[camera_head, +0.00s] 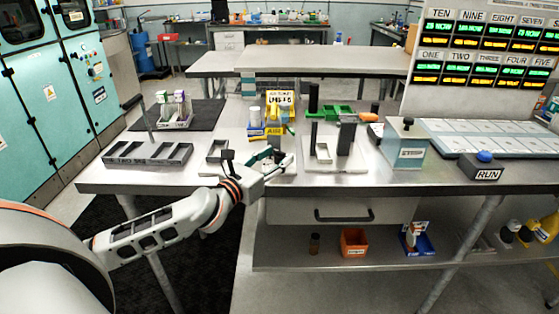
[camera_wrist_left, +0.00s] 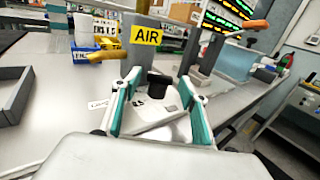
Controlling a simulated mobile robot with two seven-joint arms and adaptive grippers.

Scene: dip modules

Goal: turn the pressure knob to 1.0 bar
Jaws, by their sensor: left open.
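A short black knob (camera_wrist_left: 158,84) stands on a pale unit (camera_wrist_left: 150,118) in the left wrist view. The yellow AIR label (camera_wrist_left: 146,36) is behind it; the label also shows in the head view (camera_head: 274,128). My left gripper (camera_wrist_left: 159,82) is open, with one teal-lined finger on each side of the knob. I cannot tell whether the fingers touch it. In the head view my left gripper (camera_head: 265,158) is over the bench near the AIR label, and it largely hides the knob. The knob's setting is not readable. My right gripper is not in view.
A grey compartment tray (camera_head: 148,155) lies at the left of the bench. An upright stand on a white base (camera_head: 330,166) is right of my gripper. The front left of the bench is mostly clear.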

